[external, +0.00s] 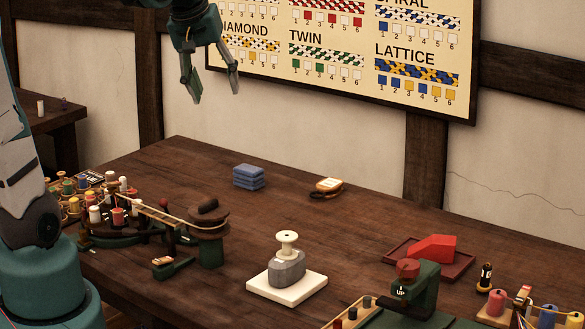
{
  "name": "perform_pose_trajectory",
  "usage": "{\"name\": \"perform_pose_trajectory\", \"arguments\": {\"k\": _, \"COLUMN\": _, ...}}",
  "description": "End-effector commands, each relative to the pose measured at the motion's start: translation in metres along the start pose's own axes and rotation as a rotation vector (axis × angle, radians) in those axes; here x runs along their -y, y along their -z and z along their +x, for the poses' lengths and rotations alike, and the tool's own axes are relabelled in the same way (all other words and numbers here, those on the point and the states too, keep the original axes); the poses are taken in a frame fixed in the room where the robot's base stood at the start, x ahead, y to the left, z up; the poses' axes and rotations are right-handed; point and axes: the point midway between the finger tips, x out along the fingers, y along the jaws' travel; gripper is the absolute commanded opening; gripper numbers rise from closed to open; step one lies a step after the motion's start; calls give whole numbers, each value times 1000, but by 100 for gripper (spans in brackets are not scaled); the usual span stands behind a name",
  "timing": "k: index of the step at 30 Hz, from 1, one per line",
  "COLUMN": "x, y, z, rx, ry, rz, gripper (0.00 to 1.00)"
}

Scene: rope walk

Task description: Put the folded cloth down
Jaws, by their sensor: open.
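The folded cloth (248,177) is a small blue stack of layers. It lies flat on the dark wooden table (330,235), toward the back left. My gripper (215,92) is high above the table, up and to the left of the cloth in the picture. Its two fingers are spread apart with nothing between them. The gripper and the cloth are clearly apart.
A tan and dark object (328,187) lies right of the cloth. A grey weight with a cream knob (287,262) stands on a white plate. A rope device (208,230) and spools fill the left. A green device (420,290) and red tray (405,248) stand right.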

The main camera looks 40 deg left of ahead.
Motion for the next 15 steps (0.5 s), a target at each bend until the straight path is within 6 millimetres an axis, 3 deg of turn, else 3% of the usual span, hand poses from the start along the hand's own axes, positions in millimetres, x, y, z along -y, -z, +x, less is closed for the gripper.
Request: {"name": "perform_pose_trajectory", "arguments": {"k": 15, "x": 22, "y": -92, "z": -28, "rx": -87, "ry": -51, "rz": 245, "gripper": 48}}
